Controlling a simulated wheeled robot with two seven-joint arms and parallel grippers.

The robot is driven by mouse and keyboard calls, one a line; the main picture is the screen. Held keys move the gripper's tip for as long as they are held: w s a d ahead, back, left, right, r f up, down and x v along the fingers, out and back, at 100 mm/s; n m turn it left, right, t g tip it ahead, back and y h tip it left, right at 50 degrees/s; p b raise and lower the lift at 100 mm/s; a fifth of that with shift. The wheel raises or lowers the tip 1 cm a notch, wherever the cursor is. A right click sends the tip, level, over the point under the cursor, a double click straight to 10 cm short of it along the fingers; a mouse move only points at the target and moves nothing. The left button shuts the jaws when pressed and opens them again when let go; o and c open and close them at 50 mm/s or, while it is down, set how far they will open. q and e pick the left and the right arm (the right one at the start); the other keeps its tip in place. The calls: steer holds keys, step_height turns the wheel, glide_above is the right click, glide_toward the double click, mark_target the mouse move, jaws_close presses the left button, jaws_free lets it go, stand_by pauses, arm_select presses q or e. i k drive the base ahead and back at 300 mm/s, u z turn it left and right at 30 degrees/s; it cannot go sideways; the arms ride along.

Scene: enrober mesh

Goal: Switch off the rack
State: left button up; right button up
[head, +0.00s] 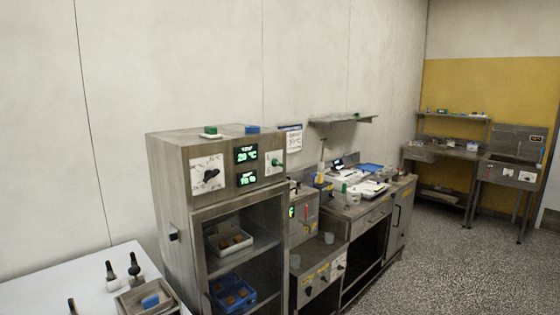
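The rack (168,185) is a tall steel cabinet left of centre in the head view, against the back wall. Its upper panel has a black rotary knob (209,175) on a pale plate at the left. Two lit green displays are in the middle; the upper display (246,154) reads about 20 °C and the lower display (247,178) about 70. A small switch with a green handle (276,162) is at the right. A small dark fitting (173,236) is on the left side wall. Neither of my grippers is in view.
The rack's front shows shelves with a white tray (229,240) and a blue tray (233,294). A white table (60,290) with dark-topped bottles stands at the left. Steel counters (372,207) run to the right. The speckled floor (455,265) at right is clear.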

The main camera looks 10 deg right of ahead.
mark_target(275, 163)
steer(key=k, duration=0.6)
steer(key=z, duration=0.75)
steer(key=i, duration=0.65)
steer(key=z, duration=0.95)
steer(key=i, duration=1.3)
steer(key=u, duration=1.05)
steer(key=i, duration=0.65)
steer(key=u, duration=0.65)
